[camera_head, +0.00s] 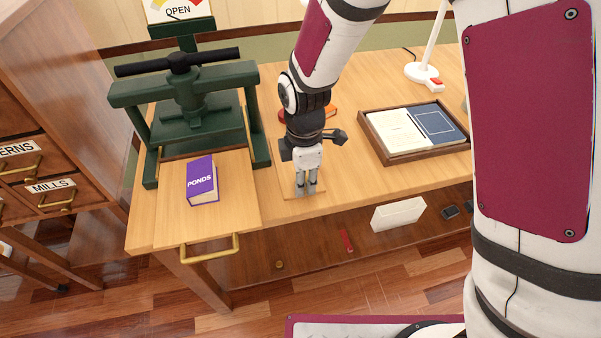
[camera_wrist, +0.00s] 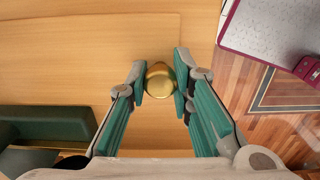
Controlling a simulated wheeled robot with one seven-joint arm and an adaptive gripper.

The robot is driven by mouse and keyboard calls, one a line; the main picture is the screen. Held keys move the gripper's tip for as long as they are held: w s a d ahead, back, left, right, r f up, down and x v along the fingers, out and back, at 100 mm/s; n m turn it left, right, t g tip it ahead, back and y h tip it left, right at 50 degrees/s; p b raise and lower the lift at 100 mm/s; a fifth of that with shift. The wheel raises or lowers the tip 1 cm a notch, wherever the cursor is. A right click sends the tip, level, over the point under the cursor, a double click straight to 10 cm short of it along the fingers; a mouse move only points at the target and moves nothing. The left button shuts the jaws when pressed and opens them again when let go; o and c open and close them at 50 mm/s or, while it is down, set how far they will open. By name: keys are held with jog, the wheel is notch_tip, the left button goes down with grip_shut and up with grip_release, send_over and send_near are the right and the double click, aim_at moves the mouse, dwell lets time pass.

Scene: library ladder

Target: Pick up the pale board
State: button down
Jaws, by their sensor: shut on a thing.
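The pale board (camera_head: 287,187) is a thin light-wood panel lying flat at the front of the wooden table, right of the purple book. My gripper (camera_head: 306,190) points down over it and hides part of it. In the wrist view, a round brass knob (camera_wrist: 160,82) sits between the fingertips of my gripper (camera_wrist: 160,84), which are shut on it. The pale board (camera_wrist: 90,50) lies under the knob there, its edges faint against similar wood. I cannot tell whether the board is lifted.
A green press (camera_head: 190,110) stands to the left, with a purple book (camera_head: 202,180) before it. A wooden tray (camera_head: 372,149) with an open book lies to the right, near a white lamp (camera_head: 420,73). A white block (camera_head: 398,214) is on the lower shelf.

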jog(key=shift+r, duration=0.7)
notch_tip(320, 180, up, 2)
jog(key=shift+r, duration=0.25)
jog(key=s+d+p, duration=0.2)
jog(key=s+p, duration=0.1)
jog(key=s, duration=0.4)
jog(key=s+d+r+p, duration=0.1)
jog(key=s+d+p, duration=0.1)
jog(key=s, duration=0.6)
jog(key=shift+d+p, duration=0.35)
jog(key=shift+p, duration=0.2)
jog(key=shift+s, duration=0.15)
